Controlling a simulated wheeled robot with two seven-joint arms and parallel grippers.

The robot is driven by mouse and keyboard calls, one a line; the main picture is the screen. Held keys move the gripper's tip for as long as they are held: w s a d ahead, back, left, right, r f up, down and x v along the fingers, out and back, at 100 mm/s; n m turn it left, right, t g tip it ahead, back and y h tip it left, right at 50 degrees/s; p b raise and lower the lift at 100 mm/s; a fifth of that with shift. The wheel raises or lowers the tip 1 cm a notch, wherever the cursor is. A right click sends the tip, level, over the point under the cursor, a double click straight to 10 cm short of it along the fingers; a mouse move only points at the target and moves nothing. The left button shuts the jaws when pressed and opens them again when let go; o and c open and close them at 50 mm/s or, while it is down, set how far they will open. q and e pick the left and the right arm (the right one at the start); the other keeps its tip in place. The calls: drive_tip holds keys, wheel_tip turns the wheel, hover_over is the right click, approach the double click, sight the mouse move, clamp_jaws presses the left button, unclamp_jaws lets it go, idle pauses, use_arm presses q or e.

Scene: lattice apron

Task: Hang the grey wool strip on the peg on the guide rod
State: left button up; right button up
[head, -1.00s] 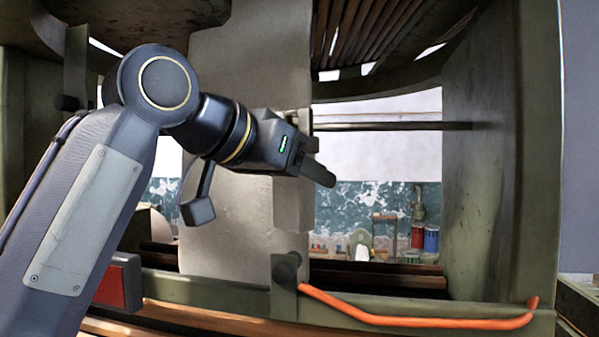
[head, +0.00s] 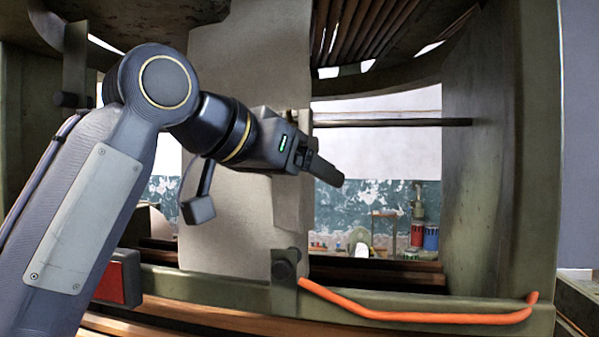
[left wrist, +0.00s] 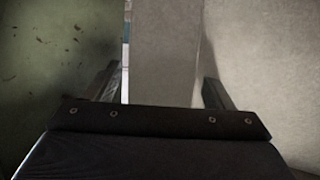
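A broad grey-beige sheet (head: 235,240) hangs down the middle of the head view, with a smaller flap of like colour (head: 292,208) at its right edge; I cannot tell which is the wool strip. A dark horizontal rod (head: 400,122), perhaps the guide rod, runs to the right behind it. I cannot make out its peg surely. My left gripper (head: 328,174) is in front of the sheet's right edge, pointing right and slightly down. In the left wrist view its fingers (left wrist: 161,75) stand apart, with a grey panel (left wrist: 165,45) seen between them. My right gripper is not in view.
An olive frame surrounds the opening, with a right post (head: 500,180) and a lower rail (head: 400,306). A bracket with a dark knob (head: 284,268) stands on the rail beside an orange bar (head: 420,317). Slats (head: 360,35) hang above. The space right of the gripper is clear.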

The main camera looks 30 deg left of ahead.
use_arm(q)
drive_tip(key=v, duration=0.7)
drive_tip(key=shift+s+r+p, duration=0.2)
drive_tip(key=shift+s+p, duration=0.15)
drive_tip(key=shift+a, duration=0.1)
